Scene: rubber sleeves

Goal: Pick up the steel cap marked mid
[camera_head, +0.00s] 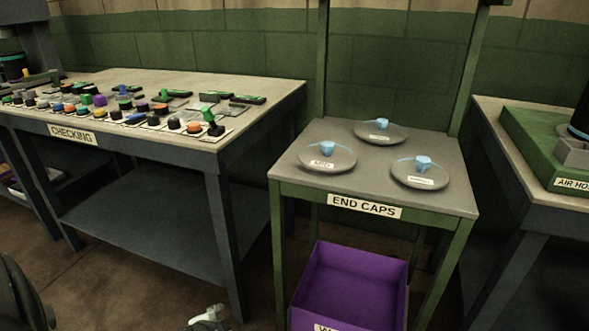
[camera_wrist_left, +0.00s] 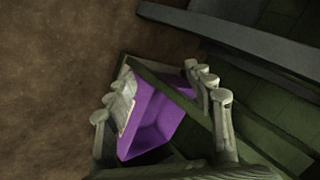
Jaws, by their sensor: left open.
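The steel cap marked MID (camera_head: 341,161) is a grey disc with a light-blue knob on top. It lies at the left front of the END CAPS table (camera_head: 447,196). Two similar grey caps lie on the same table, one at the back (camera_head: 396,136) and one at the right front (camera_head: 402,178); their labels are too small to read. Part of my left gripper (camera_head: 209,317) shows at the bottom edge of the head view, low and left of the table. In the left wrist view, its fingers (camera_wrist_left: 162,100) are spread with nothing between them. My right gripper is not in view.
A purple bin (camera_head: 392,287) stands under the END CAPS table; it also shows beyond the fingers in the left wrist view (camera_wrist_left: 152,122). The CHECKING table (camera_head: 262,98) with several small coloured parts is at the left. An AIR HOSE bench (camera_head: 497,115) stands at the right.

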